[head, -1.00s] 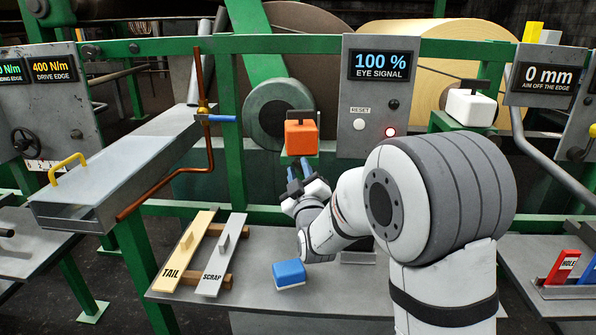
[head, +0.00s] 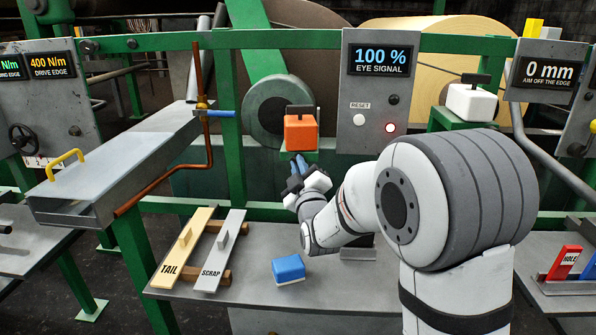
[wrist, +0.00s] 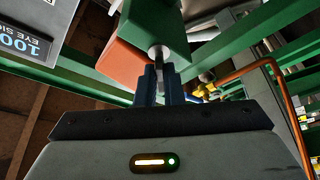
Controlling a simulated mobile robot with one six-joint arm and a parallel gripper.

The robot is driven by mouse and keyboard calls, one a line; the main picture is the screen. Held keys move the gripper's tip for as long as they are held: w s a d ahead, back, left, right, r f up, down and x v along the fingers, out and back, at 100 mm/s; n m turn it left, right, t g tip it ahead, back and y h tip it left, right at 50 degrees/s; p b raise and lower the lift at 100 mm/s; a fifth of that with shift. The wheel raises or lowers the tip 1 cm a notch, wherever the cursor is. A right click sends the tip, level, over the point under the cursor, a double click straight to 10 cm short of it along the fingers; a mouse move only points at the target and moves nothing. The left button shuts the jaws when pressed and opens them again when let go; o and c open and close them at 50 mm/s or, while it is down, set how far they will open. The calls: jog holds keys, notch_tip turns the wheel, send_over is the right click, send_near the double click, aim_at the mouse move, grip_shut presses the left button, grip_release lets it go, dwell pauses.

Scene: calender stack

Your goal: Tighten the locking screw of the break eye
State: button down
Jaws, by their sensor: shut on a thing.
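In the head view my gripper (head: 299,163) reaches up under the break eye, and the screw is too hidden to make out.
The signal panel (head: 375,100) reads 100 % EYE SIGNAL, with a lit red lamp (head: 390,128). A blue-handled valve (head: 218,113) on a copper pipe stands left. Below are a blue block (head: 288,269) and TAIL (head: 184,248) and SCRAP (head: 219,250) boards on the grey table (head: 250,291).

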jog(key=n+g+b, duration=0.1)
jog(key=n, duration=0.3)
jog(key=shift+r+y+b, duration=0.1)
jog(key=shift+y+b, duration=0.25)
jog(key=shift+y, duration=0.05)
jog(key=c, duration=1.6)
grip_release()
jog(key=shift+o, duration=0.2)
jog(key=v, duration=0.7)
jog(key=shift+s+d, duration=0.2)
jog(key=shift+s, duration=0.2)
